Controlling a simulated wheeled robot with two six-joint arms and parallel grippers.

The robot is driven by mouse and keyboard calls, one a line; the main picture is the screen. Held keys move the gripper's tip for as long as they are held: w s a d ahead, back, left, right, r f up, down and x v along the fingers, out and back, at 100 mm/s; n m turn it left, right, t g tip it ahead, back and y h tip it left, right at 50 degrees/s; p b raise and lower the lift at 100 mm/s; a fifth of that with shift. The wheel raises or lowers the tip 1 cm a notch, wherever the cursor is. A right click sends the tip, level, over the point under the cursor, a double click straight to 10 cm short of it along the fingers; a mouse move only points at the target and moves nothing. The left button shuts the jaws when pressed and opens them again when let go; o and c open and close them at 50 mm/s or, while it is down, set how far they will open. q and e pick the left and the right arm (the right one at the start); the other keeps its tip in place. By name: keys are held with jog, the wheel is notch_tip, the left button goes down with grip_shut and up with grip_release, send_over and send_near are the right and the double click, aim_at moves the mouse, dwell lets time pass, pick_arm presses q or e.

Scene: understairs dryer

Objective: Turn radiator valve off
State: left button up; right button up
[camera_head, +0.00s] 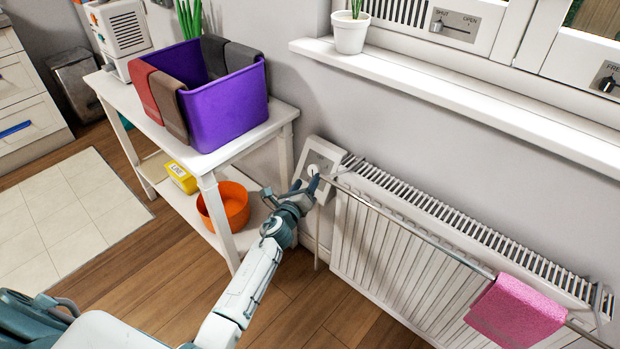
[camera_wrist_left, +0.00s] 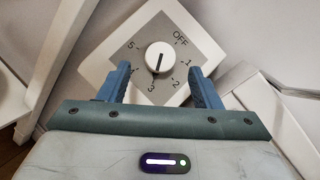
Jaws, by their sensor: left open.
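The radiator valve is a white round knob (camera_wrist_left: 159,57) on a grey dial with a white square plate (camera_wrist_left: 203,48), marked OFF and 1 to 5. The dark line on the knob points down toward the 3. In the head view the valve plate (camera_head: 318,158) is on the wall at the left end of the radiator (camera_head: 385,245). My left gripper (camera_head: 304,187) is open in front of the dial. In the left wrist view its two blue fingers stand left and right of the knob, apart from it. My right gripper is not in view.
A white side table (camera_head: 285,116) with a purple bin (camera_head: 228,108) stands left of the valve. An orange bowl (camera_head: 236,203) and a yellow box (camera_head: 181,177) are on its lower shelf. A rail with a pink towel (camera_head: 515,310) runs along the radiator. A windowsill (camera_head: 450,92) juts out above.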

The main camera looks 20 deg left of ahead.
aim_at(313, 171)
pick_arm(q)
jog(key=shift+w+b, duration=0.35)
jog(key=shift+w, duration=1.45)
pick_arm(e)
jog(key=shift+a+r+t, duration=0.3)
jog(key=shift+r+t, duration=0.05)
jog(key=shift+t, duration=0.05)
pick_arm(q)
jog(key=c, duration=1)
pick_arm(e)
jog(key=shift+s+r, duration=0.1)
